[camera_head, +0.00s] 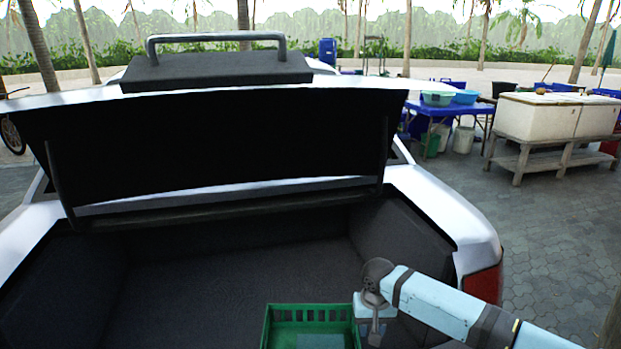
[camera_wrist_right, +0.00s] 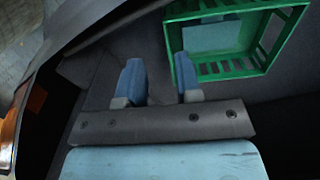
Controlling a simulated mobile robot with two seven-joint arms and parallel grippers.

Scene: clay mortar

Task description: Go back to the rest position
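My right gripper (camera_head: 374,325) comes in from the right in the head view and points down into the open car trunk (camera_head: 230,270). In the right wrist view its two blue fingers (camera_wrist_right: 158,80) stand apart with nothing between them. A green crate (camera_head: 311,313) sits in the trunk just left of the gripper and is cut off by the bottom edge. In the right wrist view the crate (camera_wrist_right: 243,70) is at the upper right, close by the right finger; I cannot tell whether they touch. A pale flat surface shows inside it. My left gripper is not in view.
The raised trunk lid (camera_head: 210,140) stands behind the trunk opening. The car's white side (camera_head: 445,205) and red tail light (camera_head: 483,283) are close to my right arm. A blue table (camera_head: 462,108) and a white chest (camera_head: 555,115) stand farther off, beyond open pavement (camera_head: 550,220).

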